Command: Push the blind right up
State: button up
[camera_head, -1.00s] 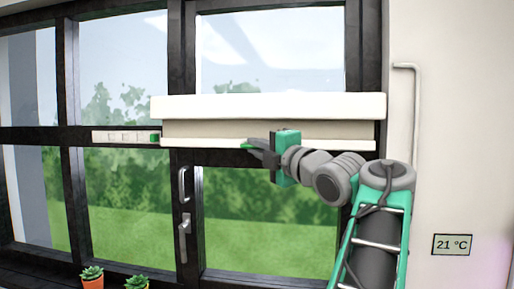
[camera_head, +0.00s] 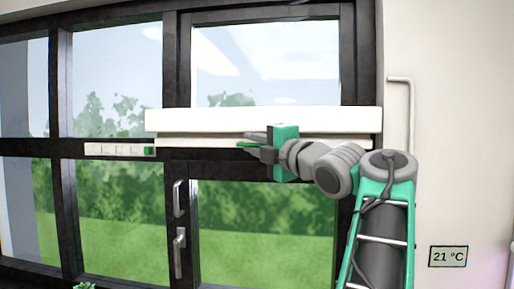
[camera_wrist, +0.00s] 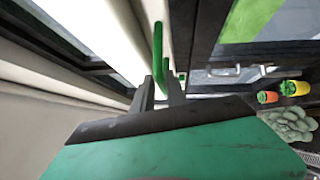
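The blind's long white casing (camera_head: 265,120) runs across the right-hand window. Only a narrow strip of fabric and the pale bottom rail (camera_head: 200,143) show just below it. A green handle (camera_head: 246,145) is at the rail; in the wrist view the green handle (camera_wrist: 158,45) runs down to between my dark fingertips. My gripper (camera_head: 256,140) is level with the rail, reaching in from the right, and appears shut on the handle. It also shows in the wrist view (camera_wrist: 160,90). The exact contact is partly hidden by the fingers.
A pale strip with a green end (camera_head: 120,150) is on the frame left of the blind. Window handles (camera_head: 179,245) stand below. A pale pipe (camera_head: 405,120) and a 21 °C display (camera_head: 448,256) are on the right wall. Potted plants (camera_wrist: 290,88) are below.

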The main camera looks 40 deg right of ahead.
jog(key=o, duration=0.4)
jog(key=shift+r, duration=0.1)
jog(key=shift+s, duration=0.1)
jog(key=s+f+b, duration=0.1)
jog(key=s+b, duration=0.2)
jog(key=s, duration=0.4)
jog(key=shift+s+a, duration=0.15)
jog(key=shift+s, duration=0.1)
